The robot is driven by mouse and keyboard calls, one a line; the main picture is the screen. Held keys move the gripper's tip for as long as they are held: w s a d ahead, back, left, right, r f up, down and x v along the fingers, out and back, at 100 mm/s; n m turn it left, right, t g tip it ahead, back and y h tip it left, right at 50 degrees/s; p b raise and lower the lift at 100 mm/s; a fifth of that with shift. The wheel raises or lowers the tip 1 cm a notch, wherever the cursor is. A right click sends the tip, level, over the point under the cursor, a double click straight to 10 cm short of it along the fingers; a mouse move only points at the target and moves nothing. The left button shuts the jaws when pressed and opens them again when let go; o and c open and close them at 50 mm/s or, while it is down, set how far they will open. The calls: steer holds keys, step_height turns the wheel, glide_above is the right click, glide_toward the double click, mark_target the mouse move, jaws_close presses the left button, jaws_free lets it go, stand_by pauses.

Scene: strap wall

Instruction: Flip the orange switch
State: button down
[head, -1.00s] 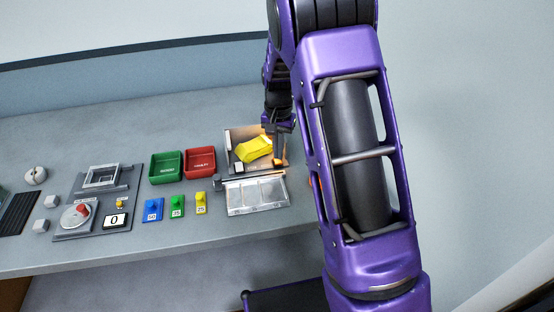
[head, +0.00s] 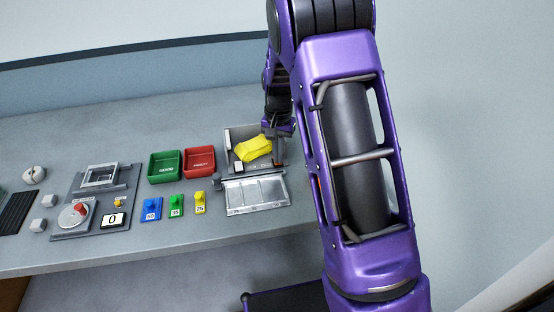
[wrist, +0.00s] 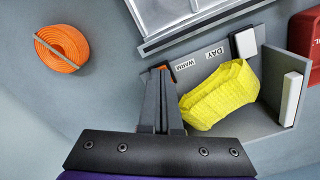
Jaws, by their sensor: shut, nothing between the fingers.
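My gripper (wrist: 160,90) is shut and empty in the wrist view. Its tips are beside a small orange piece (wrist: 162,67), apparently the orange switch, at the WARM label (wrist: 185,65); the fingers mostly hide it, and I cannot tell whether they touch. A white switch (wrist: 243,42) is by the DAY label on the same grey open box (wrist: 262,118). A yellow strap (wrist: 222,95) lies in the box. In the head view my gripper (head: 277,132) is at the box's right side, partly hidden by my arm.
An orange coiled strap (wrist: 61,49) lies beside the box. A metal tray (head: 256,195) adjoins the box's front. Red (head: 200,162) and green (head: 166,167) bins stand to its left. A white block (wrist: 291,98) is on the box wall. The bench behind is clear.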

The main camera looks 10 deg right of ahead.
step_height(320, 180, up, 6)
steer(key=p, duration=0.4)
steer(key=shift+f, duration=0.2)
steer(key=shift+r, duration=1.1)
